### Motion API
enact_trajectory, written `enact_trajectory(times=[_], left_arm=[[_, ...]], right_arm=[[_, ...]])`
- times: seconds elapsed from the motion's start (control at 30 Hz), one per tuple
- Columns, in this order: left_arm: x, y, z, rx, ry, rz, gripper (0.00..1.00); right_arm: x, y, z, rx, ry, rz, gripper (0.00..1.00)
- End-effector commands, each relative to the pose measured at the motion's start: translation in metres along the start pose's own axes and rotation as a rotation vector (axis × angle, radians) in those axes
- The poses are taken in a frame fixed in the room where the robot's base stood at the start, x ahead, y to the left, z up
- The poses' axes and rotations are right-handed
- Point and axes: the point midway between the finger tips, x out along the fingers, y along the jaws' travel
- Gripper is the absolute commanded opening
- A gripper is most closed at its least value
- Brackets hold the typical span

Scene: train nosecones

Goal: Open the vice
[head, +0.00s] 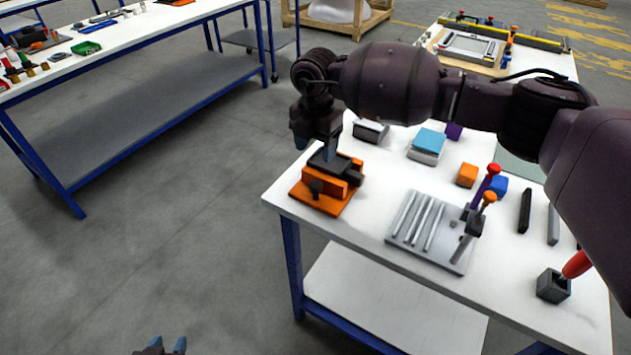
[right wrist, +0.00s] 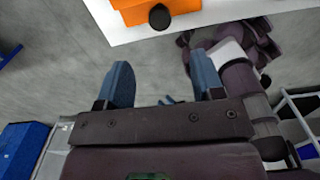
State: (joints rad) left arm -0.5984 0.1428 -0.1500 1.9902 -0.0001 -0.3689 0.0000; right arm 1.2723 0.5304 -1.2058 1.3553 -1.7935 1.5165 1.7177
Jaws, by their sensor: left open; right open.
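The orange vice (head: 328,190) with dark jaw parts sits at the near-left corner of the white table. A round black knob (head: 316,187) is on its front; the size of the jaw gap cannot be told. My right gripper (head: 329,150) hangs with fingers down, seen just above the vice in the head view. In the right wrist view its blue fingers (right wrist: 163,75) are apart with nothing between them. There the vice (right wrist: 180,5) and its knob (right wrist: 160,17) show beyond the fingertips, cut by the top edge. My left gripper (head: 166,346) is low at the bottom edge, open and empty, partly cropped.
Open floor lies left of the table. Another bench (head: 100,45) stands at the far left.

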Motion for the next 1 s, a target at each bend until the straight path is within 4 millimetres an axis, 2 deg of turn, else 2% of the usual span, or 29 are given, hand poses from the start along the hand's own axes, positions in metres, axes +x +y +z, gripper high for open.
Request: enact_trajectory(times=[0.17,0.6,0.8,1.0], left_arm=[[0.001,0.000,0.000,0.000,0.001,0.000,0.43],[0.002,0.001,0.005,0.000,-0.004,0.000,0.43],[0.001,0.000,0.009,-0.001,-0.010,0.000,0.43],[0.000,0.000,0.010,-0.001,-0.012,-0.001,0.43]], right_arm=[[0.018,0.000,-0.001,0.003,0.004,-0.002,0.61],[0.089,0.000,-0.002,0.004,0.005,0.001,0.61],[0.104,0.001,-0.001,0.003,0.003,0.002,0.61],[0.107,0.001,-0.001,0.002,0.003,0.003,0.61]])
